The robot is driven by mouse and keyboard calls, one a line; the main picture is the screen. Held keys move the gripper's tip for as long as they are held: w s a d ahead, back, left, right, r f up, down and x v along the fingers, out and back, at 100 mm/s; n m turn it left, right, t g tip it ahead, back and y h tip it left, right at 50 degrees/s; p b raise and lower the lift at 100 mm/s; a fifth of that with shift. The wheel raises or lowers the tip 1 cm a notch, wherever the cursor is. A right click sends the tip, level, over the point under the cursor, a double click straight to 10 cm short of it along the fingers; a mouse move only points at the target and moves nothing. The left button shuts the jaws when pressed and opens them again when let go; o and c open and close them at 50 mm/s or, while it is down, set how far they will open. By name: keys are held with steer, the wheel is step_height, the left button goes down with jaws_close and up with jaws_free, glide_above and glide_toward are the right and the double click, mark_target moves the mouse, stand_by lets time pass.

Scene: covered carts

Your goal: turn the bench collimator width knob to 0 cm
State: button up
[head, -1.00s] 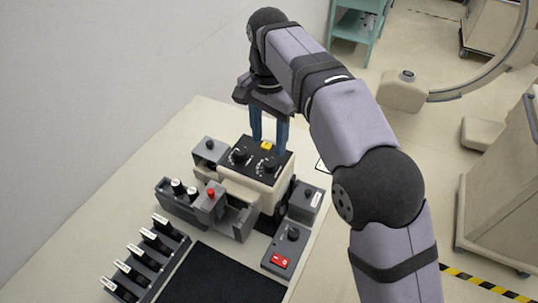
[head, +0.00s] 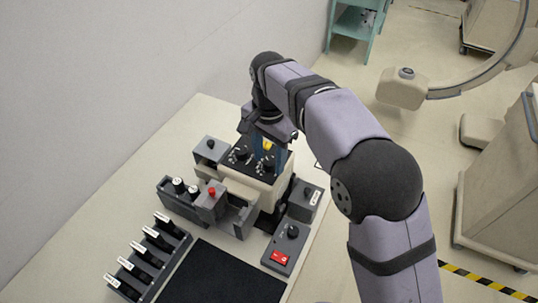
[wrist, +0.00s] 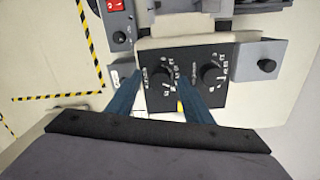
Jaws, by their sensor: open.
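The bench collimator (head: 255,187) is a cream box with a black sloped top panel on the table. The panel carries two black dial knobs with white scale marks: one at left (head: 241,153) and one at right (head: 267,164) in the head view. My gripper (head: 269,158) is open, pointing down over the right knob. In the wrist view, my gripper (wrist: 158,80) has its blue fingers on either side of that same knob (wrist: 158,77), the left one there; contact cannot be told. The other knob (wrist: 211,73) lies outside the fingers. Labels and settings are too small to read.
A grey box with a black knob (head: 209,148) stands left of the collimator, another (head: 307,199) right. A control box with a red switch (head: 281,257) is in front. Also in front are a red-button box (head: 211,192), a slotted rack (head: 147,262) and a black mat (head: 220,280).

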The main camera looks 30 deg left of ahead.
steer(key=shift+c, duration=0.5)
steer(key=c, duration=1)
steer(key=shift+o, duration=0.2)
steer(key=shift+n, duration=0.4)
steer(key=n+p, duration=0.1)
steer(key=n, duration=0.2)
steer(key=n+p, duration=0.1)
steer(key=n, duration=0.4)
steer(key=shift+n+p, duration=0.4)
steer(key=n, duration=0.5)
steer(key=shift+d+p, duration=0.1)
steer(key=shift+p, duration=0.3)
steer(key=n, duration=0.5)
steer(key=shift+w+p, duration=0.1)
steer(key=shift+p, duration=0.2)
steer(key=shift+n, duration=0.3)
